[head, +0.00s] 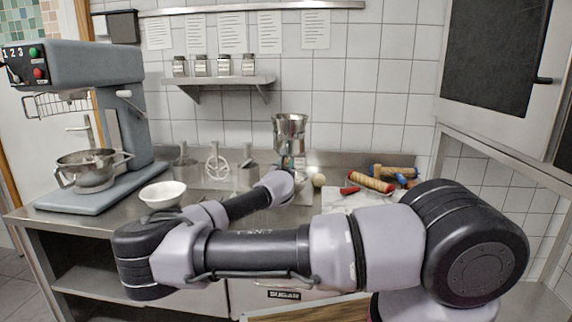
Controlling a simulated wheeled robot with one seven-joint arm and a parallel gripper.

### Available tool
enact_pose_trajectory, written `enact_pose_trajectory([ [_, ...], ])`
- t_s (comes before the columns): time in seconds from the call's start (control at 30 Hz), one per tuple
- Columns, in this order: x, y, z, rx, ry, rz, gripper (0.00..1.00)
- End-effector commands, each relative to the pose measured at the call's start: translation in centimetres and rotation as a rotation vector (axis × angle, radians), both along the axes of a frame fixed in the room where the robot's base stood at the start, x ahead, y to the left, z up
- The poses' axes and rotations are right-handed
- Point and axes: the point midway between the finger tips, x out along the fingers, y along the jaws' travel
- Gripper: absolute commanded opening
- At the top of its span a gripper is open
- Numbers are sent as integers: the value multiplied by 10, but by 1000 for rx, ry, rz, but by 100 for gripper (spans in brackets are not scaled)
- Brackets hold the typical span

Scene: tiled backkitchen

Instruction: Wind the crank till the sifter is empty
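The sifter (289,131) is a shiny metal, upright cup at the back of the steel counter, in front of the tiled wall. Its inside cannot be seen from here, so I cannot tell how much it holds. My arm reaches across the counter, and its wrist ends just below the sifter. My gripper (286,164) is small and mostly hidden at the end of the wrist, close under the sifter. Its fingers cannot be made out. The crank cannot be made out either. A pale round thing (319,180) sits just right of the wrist.
A grey mixer (85,65) with a steel bowl (88,170) stands at the left. A white bowl (162,194) and mixer attachments (218,166) are left of my wrist. Rolling pins (371,182) lie at the right. A shelf (222,80) with jars hangs above.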

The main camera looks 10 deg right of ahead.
Motion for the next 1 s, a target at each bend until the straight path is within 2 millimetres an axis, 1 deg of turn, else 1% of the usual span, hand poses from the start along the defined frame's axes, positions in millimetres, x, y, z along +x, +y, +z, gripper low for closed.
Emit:
enact_pose_trajectory([
  [0.27, 0, 1, 0, 15, -5, 0, 0],
  [0.47, 1, 6, 0, 85, -27, 1, 0],
  [0.67, 4, 14, 1, 224, -72, 2, 0],
  [1.0, 9, 31, 8, 529, -170, 1, 0],
])
